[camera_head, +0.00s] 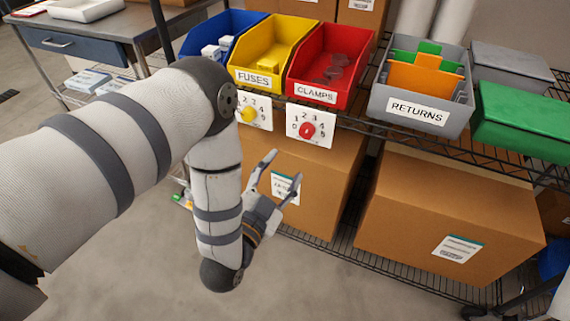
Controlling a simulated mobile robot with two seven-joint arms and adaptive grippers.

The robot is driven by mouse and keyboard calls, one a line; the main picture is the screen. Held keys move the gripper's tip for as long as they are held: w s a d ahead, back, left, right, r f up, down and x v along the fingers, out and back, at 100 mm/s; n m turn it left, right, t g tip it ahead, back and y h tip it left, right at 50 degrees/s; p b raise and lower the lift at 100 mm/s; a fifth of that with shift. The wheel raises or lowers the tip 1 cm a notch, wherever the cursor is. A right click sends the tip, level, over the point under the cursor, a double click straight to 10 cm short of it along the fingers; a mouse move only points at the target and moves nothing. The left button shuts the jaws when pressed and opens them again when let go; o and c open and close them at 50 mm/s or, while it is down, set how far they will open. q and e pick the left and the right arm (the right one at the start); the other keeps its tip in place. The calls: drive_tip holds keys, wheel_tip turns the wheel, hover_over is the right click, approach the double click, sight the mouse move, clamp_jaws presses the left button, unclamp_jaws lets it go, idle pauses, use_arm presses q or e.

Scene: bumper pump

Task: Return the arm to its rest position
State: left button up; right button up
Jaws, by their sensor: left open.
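My left arm comes in from the left and bends down in front of the shelf. My left gripper (281,176) is open and empty, in front of a cardboard box on the lower shelf. Its two fingers point up and to the right, below the bins and apart from them. My right gripper does not show in this view.
A wire shelf holds a blue bin (226,24), a yellow fuses bin (262,60), a red clamps bin (318,68), a grey returns bin (414,106) and a green box (522,120). Cardboard boxes (440,205) stand below. A workbench (95,35) is at upper left.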

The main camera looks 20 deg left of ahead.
use_arm(q)
drive_tip(key=s+a+f+n+g+p, duration=0.1)
drive_tip(key=s+a+f+n+g, duration=0.15)
drive_tip(key=s+f+g, duration=0.9)
drive_tip(key=s+a+f+n+g+p, duration=0.1)
drive_tip(key=s+n+g, duration=0.3)
drive_tip(key=s, duration=2.3)
drive_tip(key=a+g, duration=0.1)
drive_tip(key=g, duration=0.4)
drive_tip(key=shift+s+y, duration=0.3)
drive_tip(key=shift+s, duration=0.05)
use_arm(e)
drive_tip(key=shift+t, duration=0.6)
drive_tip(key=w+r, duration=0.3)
